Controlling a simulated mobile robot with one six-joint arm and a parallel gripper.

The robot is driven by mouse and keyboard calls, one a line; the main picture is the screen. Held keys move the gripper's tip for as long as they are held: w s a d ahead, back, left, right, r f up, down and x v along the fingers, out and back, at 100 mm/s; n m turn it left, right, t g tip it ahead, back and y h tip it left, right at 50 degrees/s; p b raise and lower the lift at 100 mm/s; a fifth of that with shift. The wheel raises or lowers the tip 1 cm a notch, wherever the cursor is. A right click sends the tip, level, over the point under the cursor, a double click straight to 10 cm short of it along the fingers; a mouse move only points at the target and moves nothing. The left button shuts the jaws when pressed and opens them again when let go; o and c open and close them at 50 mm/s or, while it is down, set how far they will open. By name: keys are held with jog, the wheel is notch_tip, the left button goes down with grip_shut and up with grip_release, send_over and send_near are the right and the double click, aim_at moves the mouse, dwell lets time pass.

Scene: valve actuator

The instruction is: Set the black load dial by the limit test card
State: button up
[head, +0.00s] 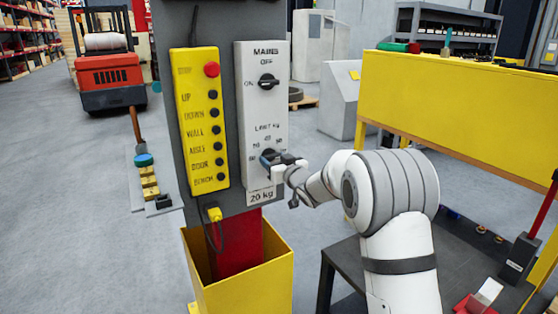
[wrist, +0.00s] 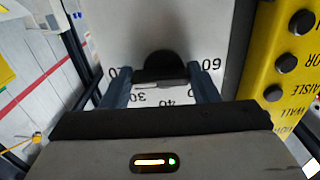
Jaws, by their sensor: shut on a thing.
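The black load dial (wrist: 160,66) is on the light grey panel (head: 262,115) under a "LIMIT KG" label. My gripper (head: 274,159) reaches it from the right and hides most of it in the head view. In the wrist view my gripper (wrist: 161,72) has one finger on each side of the dial, shut on it. Upside-down numbers 30, 40 and 60 show around it; another number at left is partly hidden by a finger. I cannot tell where the dial points. A white card (head: 262,197) reading "20 kg" is at the panel's lower end.
A black mains knob (head: 268,81) sits above the dial. A yellow button box (head: 201,120) with a red button stands left of the panel. A yellow bin (head: 250,287) is below.

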jog(key=shift+r, duration=0.35)
jog(key=o, duration=1)
jog(key=shift+f, duration=0.3)
jog(key=shift+b+v, duration=0.4)
jog(key=shift+v, duration=3.5)
jog(key=shift+d, duration=0.15)
